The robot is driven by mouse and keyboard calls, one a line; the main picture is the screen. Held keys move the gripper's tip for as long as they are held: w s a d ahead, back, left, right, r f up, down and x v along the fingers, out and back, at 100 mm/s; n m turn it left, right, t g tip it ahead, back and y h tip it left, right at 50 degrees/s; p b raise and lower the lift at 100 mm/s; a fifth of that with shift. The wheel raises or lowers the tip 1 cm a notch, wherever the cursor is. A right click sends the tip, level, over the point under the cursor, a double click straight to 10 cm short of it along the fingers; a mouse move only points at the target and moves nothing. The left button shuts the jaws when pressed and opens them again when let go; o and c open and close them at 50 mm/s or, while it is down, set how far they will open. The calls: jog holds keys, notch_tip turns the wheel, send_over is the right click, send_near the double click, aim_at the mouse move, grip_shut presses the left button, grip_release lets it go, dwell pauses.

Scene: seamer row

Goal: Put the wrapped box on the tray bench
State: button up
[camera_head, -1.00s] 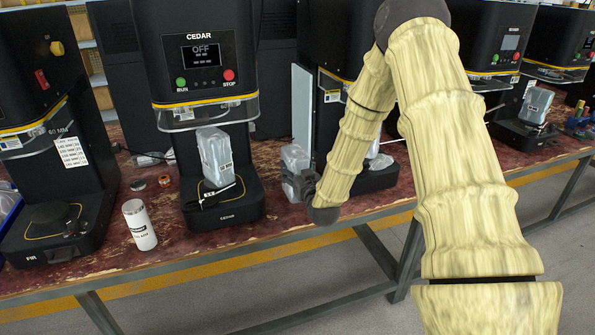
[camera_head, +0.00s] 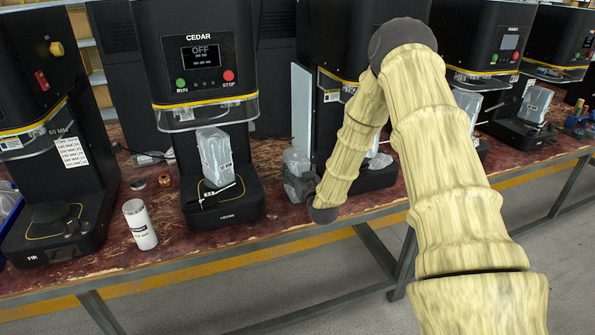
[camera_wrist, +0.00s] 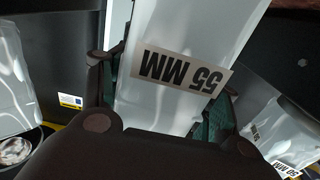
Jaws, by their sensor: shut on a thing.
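My gripper (camera_head: 298,186) is shut on a wrapped box (camera_head: 296,162), a pale, shiny upright block, over the bench strip between the CEDAR machine and the machine to its right. In the wrist view my gripper (camera_wrist: 160,100) has a dark green-padded finger on each side of the wrapped box (camera_wrist: 190,50), whose label reads 55 MM. My gripper hides the box's lower end, so I cannot tell whether it touches the bench. The long bench (camera_head: 160,255) has a worn red-brown top. I cannot tell which surface is the tray bench.
Another wrapped box (camera_head: 215,155) stands on the CEDAR machine (camera_head: 200,60), beside a white-handled tool. More wrapped boxes stand at machines to the right, one (camera_head: 535,104) at the far right. A white labelled cylinder (camera_head: 139,225) stands near the bench's front edge. The wrist view shows a 50 MM box (camera_wrist: 275,130).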

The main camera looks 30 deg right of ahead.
jog(key=o, duration=1.4)
jog(key=shift+s, duration=0.1)
jog(key=b+v, duration=0.1)
jog(key=v, duration=1.1)
